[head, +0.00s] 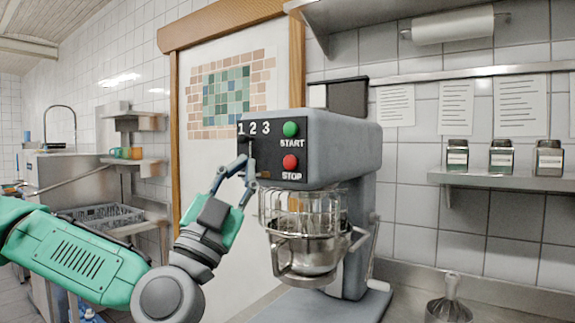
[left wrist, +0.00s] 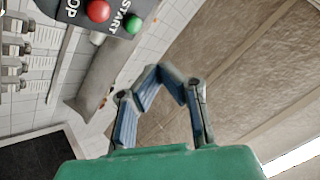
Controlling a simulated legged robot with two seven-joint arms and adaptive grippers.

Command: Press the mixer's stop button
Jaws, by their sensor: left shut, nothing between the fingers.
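The grey mixer (head: 345,148) stands on the counter in the head view. Its dark front panel (head: 265,172) carries the numbers 1 2 3, a green START button (head: 290,129) and, below it, a red STOP button (head: 290,162). A wire guard and metal bowl (head: 308,250) are under the head. My left gripper (head: 246,165) is shut and empty, at the left part of the panel, left of the red button. Whether it touches the panel, I cannot tell. In the left wrist view the red button (left wrist: 98,11) and green button (left wrist: 133,23) show at the top, away from the fingertips (left wrist: 160,72).
A wall shelf (head: 500,180) with several jars is at the right. A metal funnel-like object (head: 451,305) stands on the counter at the lower right. A wood-framed door (head: 225,80) is behind the mixer. A dish rack (head: 105,215) is at the left.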

